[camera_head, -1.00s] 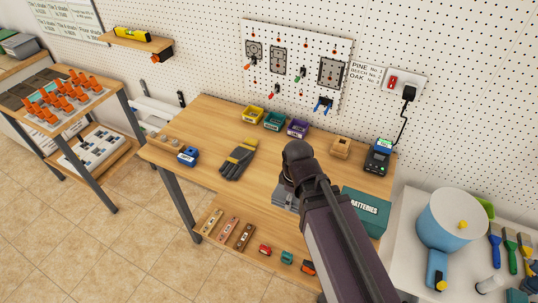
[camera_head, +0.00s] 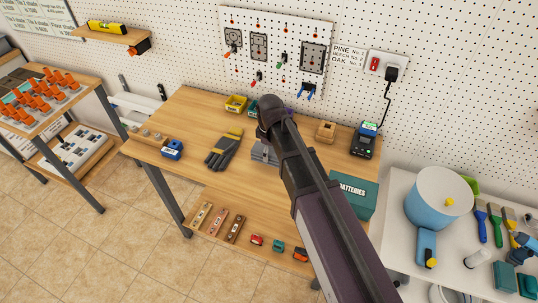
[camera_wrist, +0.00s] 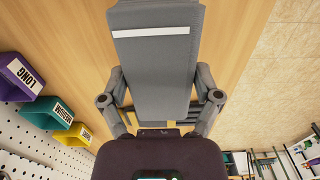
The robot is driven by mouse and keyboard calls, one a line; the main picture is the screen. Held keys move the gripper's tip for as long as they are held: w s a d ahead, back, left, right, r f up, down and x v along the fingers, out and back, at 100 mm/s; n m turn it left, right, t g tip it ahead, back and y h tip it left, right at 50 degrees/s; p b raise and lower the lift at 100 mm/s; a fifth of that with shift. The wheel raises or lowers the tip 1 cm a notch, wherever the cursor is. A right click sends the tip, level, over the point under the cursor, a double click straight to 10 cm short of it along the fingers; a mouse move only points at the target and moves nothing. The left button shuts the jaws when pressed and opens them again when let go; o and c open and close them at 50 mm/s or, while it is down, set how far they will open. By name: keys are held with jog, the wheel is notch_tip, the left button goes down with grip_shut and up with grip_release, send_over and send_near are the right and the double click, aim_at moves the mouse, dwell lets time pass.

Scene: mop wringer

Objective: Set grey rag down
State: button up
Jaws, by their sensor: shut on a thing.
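The grey rag (camera_wrist: 156,65) is a long, flat, folded strip with a white band near its far end. In the wrist view it lies between the two fingers of my gripper (camera_wrist: 160,98), which is shut on it. The workbench's wooden top (camera_wrist: 85,45) shows behind the rag. In the head view my arm hides most of my gripper, and a grey patch (camera_head: 262,153) shows just left of the arm over the bench top (camera_head: 190,125). I cannot tell whether the rag touches the wood.
Yellow-and-grey gloves (camera_head: 223,150) lie left of my arm. A yellow bin (camera_head: 236,103) and a teal bin (camera_head: 252,109) stand at the back. A green batteries box (camera_head: 351,196), a wooden block (camera_head: 326,131) and a charger (camera_head: 364,141) stand to the right. The bench's left-centre is clear.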

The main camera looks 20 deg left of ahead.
jog(key=shift+w+a, duration=0.15)
jog(key=shift+w, duration=0.1)
jog(key=shift+w, duration=0.1)
jog(key=shift+w+a, duration=0.2)
jog(key=shift+w, duration=0.05)
jog(key=shift+w+a+f+b, duration=0.15)
jog(key=shift+w+f+b, duration=0.1)
jog(key=shift+f+b, duration=1.6)
jog(key=shift+f, duration=0.2)
jog(key=o, duration=0.8)
jog(key=shift+c, duration=0.2)
jog(key=shift+r, duration=0.2)
notch_tip(320, 180, up, 12)
jog(key=p, duration=1.2)
